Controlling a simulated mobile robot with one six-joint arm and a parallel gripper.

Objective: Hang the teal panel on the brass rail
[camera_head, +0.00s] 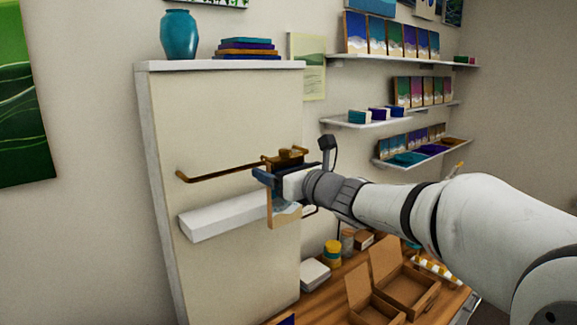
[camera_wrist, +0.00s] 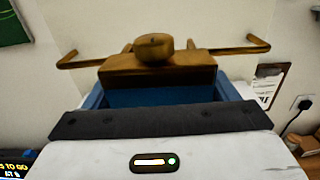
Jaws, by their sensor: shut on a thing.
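The brass rail (camera_head: 215,171) is a thin bar with bent ends on the front of a cream cabinet. In the wrist view the rail (camera_wrist: 243,49) runs behind the held piece and shows on both sides of it. My gripper (camera_head: 272,176) is shut on the panel (camera_head: 287,210), which hangs roughly upright, with a wooden edge and a teal and white face partly hidden by the gripper. In the wrist view a wooden block with a round brass knob (camera_wrist: 153,47) stands above the blue jaws, level with the rail. I cannot tell whether it touches the rail.
A white ledge (camera_head: 225,214) juts out below the rail. A teal vase (camera_head: 179,36) and stacked panels (camera_head: 246,46) stand on the cabinet top. Open cardboard boxes (camera_head: 408,289) and jars (camera_head: 333,252) stand on the wooden table below. Wall shelves (camera_head: 400,62) hold several small panels at the right.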

